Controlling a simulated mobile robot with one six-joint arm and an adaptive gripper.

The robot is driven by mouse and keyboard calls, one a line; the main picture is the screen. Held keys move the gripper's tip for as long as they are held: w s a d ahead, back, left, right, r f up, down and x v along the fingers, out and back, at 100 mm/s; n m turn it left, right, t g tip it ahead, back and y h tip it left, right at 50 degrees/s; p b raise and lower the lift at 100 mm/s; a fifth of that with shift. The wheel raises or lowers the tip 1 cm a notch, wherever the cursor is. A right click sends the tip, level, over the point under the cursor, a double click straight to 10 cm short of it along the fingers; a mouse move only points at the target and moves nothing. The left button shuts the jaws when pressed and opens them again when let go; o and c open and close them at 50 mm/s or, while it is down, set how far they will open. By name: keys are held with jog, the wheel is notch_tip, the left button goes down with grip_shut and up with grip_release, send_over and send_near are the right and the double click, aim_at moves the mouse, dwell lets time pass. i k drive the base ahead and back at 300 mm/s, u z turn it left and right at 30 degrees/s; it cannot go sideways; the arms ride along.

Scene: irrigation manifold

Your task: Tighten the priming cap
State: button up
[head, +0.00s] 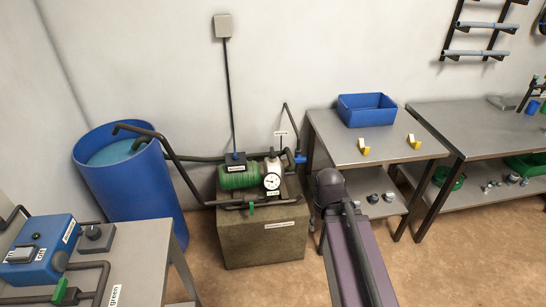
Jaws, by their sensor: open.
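The green pump (238,176) sits on a concrete block (262,238) against the back wall. My gripper is not seen; only a dark joint and a long purple-grey part of my own body show to the right of the pump.
A blue water barrel (135,195) stands left of the pump, with dark pipes between. A grey table (372,151) with a blue bin (367,110) and two yellow pieces stands right. A blue control box (40,252) sits on the near left table. Bare floor lies in front.

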aim_at(272, 155)
jog(key=u, duration=0.15)
jog(key=i, duration=1.1)
jog(key=z, duration=0.45)
